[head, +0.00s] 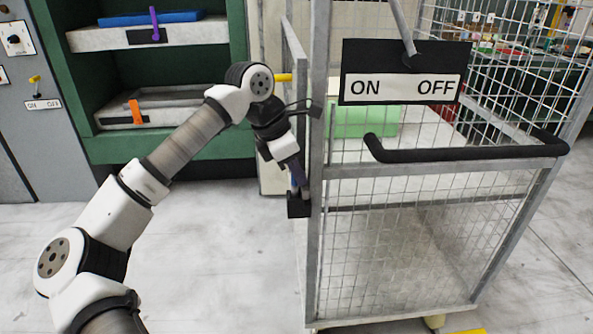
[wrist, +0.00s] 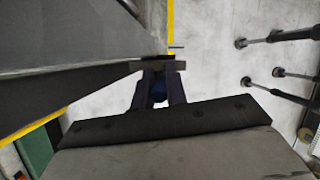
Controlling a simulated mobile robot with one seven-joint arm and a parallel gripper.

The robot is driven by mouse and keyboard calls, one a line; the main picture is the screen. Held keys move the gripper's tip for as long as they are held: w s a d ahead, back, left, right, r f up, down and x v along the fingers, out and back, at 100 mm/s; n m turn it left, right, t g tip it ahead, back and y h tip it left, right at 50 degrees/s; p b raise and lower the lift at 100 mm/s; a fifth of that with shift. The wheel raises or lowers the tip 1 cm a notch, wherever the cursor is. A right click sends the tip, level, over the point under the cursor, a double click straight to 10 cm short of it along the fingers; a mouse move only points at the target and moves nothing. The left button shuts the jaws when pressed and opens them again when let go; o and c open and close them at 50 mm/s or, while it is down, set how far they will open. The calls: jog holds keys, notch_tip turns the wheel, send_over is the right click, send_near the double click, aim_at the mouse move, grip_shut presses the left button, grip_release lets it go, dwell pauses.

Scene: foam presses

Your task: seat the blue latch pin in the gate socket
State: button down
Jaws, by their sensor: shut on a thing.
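The blue latch pin (wrist: 158,90) shows in the wrist view between the two dark fingers of my gripper (wrist: 161,76), which is shut on it. In the head view my gripper (head: 300,187) points down beside the left post of the cage cart's gate. A small black block, which looks like the gate socket (head: 297,208), is fixed low on that post, right under the fingertips. The fingers hide most of the pin and its lower end. I cannot tell whether its tip is inside the socket or just above it.
The wire-mesh cage cart (head: 318,250) stands close to the right of my gripper, with a black handle (head: 465,155) and an ON/OFF plate (head: 403,88). A green press (head: 170,147) with shelves stands behind my arm. The floor at left is clear.

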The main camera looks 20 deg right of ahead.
jog(key=c, duration=1.4)
grip_release()
jog(key=shift+f, duration=0.5)
jog(key=shift+s, duration=0.2)
jog(key=v, duration=1.3)
jog(key=shift+w+d+r+p, duration=0.15)
jog(key=shift+w+d+p, duration=0.1)
jog(key=shift+p, duration=0.15)
